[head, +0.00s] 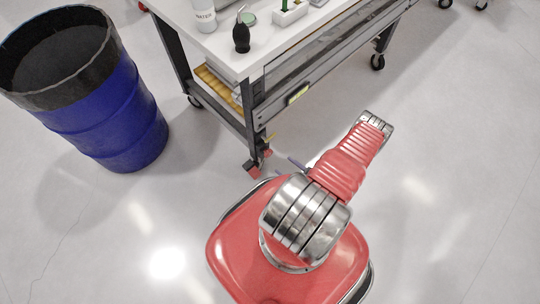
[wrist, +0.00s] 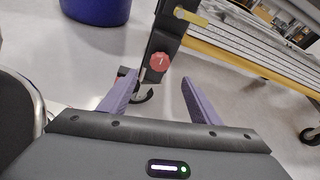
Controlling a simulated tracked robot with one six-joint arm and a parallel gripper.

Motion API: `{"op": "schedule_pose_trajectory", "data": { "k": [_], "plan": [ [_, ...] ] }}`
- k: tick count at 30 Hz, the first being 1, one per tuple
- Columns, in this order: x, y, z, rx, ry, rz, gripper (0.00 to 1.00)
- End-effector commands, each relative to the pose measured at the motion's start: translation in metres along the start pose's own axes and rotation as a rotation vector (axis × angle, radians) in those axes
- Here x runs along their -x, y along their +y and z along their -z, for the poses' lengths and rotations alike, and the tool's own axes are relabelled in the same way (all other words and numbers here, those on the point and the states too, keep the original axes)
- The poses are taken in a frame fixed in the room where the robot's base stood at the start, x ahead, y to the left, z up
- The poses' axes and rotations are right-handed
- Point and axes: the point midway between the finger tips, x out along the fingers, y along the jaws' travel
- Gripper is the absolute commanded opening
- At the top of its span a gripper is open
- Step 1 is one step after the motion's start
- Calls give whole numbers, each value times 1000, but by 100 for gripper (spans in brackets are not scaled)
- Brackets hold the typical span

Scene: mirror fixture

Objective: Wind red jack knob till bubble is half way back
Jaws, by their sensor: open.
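The red jack knob (wrist: 158,62) is a small round knob with a pale mark, on the dark leg of the bench in the wrist view. My gripper (wrist: 160,77) is open, its two purple fingers apart and empty. The knob appears between and beyond the fingertips; I cannot tell the exact gap. In the head view a purple finger shows beside my red arm, near the foot of the leg. A yellow-green level vial (head: 298,95) sits on the bench's side rail; its bubble is too small to make out.
A yellow pin (wrist: 190,17) sticks out of the leg above the knob. The white-topped bench (head: 285,45) carries a water bottle (head: 203,14) and a black bottle (head: 241,37). A blue drum (head: 125,115) stands left. The floor on the right is clear.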

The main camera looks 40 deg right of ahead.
Motion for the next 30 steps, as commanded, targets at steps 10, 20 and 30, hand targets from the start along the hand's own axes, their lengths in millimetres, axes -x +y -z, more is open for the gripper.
{"op": "schedule_pose_trajectory", "data": {
  "k": [10, 20, 30],
  "plan": [
    [-32, 1, -1, 2, -1, -3, 57],
    [-63, 1, -1, 3, -1, -2, 57],
    [-98, 2, -1, 3, -2, -3, 57]
  ]
}}
